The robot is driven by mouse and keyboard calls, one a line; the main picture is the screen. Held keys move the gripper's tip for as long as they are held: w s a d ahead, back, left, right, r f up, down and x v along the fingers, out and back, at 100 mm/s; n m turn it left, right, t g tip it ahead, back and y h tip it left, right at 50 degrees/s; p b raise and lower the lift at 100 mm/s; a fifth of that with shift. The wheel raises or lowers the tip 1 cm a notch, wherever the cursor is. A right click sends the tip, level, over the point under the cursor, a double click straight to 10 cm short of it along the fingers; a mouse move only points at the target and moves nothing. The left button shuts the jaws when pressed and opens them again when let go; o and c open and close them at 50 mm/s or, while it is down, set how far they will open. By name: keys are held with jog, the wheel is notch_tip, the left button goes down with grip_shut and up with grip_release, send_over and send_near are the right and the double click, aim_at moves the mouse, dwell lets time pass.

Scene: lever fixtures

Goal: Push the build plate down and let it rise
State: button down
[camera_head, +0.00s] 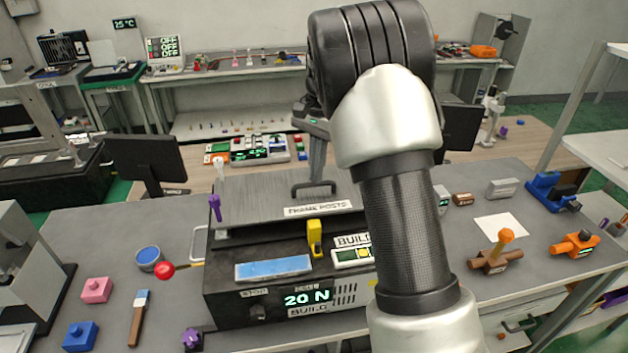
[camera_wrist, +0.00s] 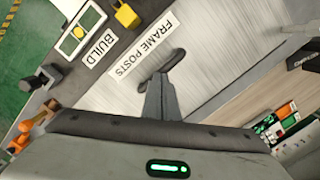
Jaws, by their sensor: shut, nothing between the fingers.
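A black machine (camera_head: 225,292) on the bench carries a wide brushed-metal plate (camera_head: 255,190) with a dark handle and a "FRAME POSTS" label. "BUILD" labels are on the machine's front and beside a small screen, so which part is the build plate is not marked outright. The metal plate fills much of the wrist view (camera_wrist: 215,50). My gripper (camera_head: 318,178) is shut and empty, pointing down over the plate close to the handle (camera_head: 303,187). My arm hides the machine's right side.
A yellow latch-like part (camera_head: 314,238) and a light blue panel (camera_head: 273,268) are at the machine's front, above a "20 N" display (camera_head: 307,299). A red-knobbed lever (camera_head: 165,271) sticks out left. A monitor (camera_head: 145,160) stands behind. Small fixtures stand on both sides.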

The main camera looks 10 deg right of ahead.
jog(key=shift+d+p, duration=0.1)
jog(key=shift+p, duration=0.2)
jog(key=w+d+p, duration=0.1)
jog(key=w+d+r+p, duration=0.1)
jog(key=shift+d+p, duration=0.1)
jog(key=shift+p, duration=0.3)
jog(key=shift+f, duration=0.15)
notch_tip(320, 180, up, 18)
jog(key=w+d, duration=0.1)
jog(key=shift+d+f, duration=0.15)
jog(key=shift+f, duration=0.1)
